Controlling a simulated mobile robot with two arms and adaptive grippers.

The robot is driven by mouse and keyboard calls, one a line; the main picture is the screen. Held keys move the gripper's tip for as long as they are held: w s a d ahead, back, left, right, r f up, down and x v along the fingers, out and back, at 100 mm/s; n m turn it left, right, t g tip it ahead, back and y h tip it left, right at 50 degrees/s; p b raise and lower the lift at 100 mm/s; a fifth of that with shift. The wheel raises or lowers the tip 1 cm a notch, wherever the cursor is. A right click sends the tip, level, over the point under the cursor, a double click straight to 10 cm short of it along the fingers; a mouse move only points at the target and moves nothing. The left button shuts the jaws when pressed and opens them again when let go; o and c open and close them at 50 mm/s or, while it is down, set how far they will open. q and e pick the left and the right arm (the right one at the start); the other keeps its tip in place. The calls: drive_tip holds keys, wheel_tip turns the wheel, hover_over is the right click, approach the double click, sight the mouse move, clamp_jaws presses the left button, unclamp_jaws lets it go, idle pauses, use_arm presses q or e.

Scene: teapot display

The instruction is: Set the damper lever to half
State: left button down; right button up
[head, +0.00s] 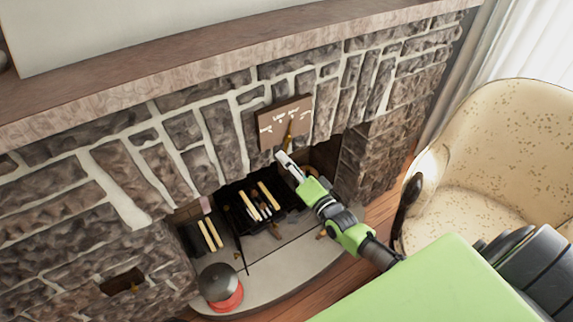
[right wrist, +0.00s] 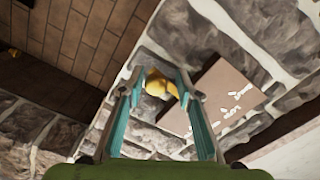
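The damper lever is a brass-yellow handle (head: 289,133) on a brown plaque (head: 271,117) with white markings, set on the stone front above the firebox opening. My right gripper (head: 282,156) is just below the lever, its fingers pointing up at it. In the right wrist view, the lever's rounded yellow end (right wrist: 157,84) shows between the two spread fingertips (right wrist: 160,76), with the plaque (right wrist: 205,88) to its right. The fingers are apart; I see no clear grip on the lever. My left gripper is not in view.
The firebox below holds a dark grate with pale logs (head: 268,194). A grey and red round pot (head: 221,287) stands on the hearth (head: 290,268). A speckled cream armchair (head: 500,150) is at the right. A mantel (head: 170,68) runs above.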

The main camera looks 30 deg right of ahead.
drive_tip(key=shift+f, duration=0.1)
drive_tip(key=shift+s+a+f, duration=0.1)
drive_tip(key=shift+s, duration=0.25)
drive_tip(key=s+d, duration=0.1)
drive_tip(key=s, duration=1)
drive_tip(key=shift+s, duration=0.2)
drive_tip(key=s+a+f+n+g, duration=0.1)
drive_tip(key=s+f+n+g, duration=0.4)
drive_tip(key=f, duration=0.9)
drive_tip(key=s+f+n+g, duration=0.1)
drive_tip(key=s+f+g, duration=0.2)
drive_tip(key=s+f, duration=0.85)
drive_tip(key=s+a+f+n+g, duration=0.3)
drive_tip(key=s+f+n+g, duration=0.1)
drive_tip(key=s+f, duration=0.6)
drive_tip(key=s+a+f+n+g+h, duration=0.1)
drive_tip(key=s+a+f+n+g, duration=0.2)
drive_tip(key=s+f, duration=0.7)
drive_tip(key=s+a+g, duration=0.1)
drive_tip(key=s+g, duration=0.1)
drive_tip(key=s, duration=0.2)
drive_tip(key=shift+n, duration=0.4)
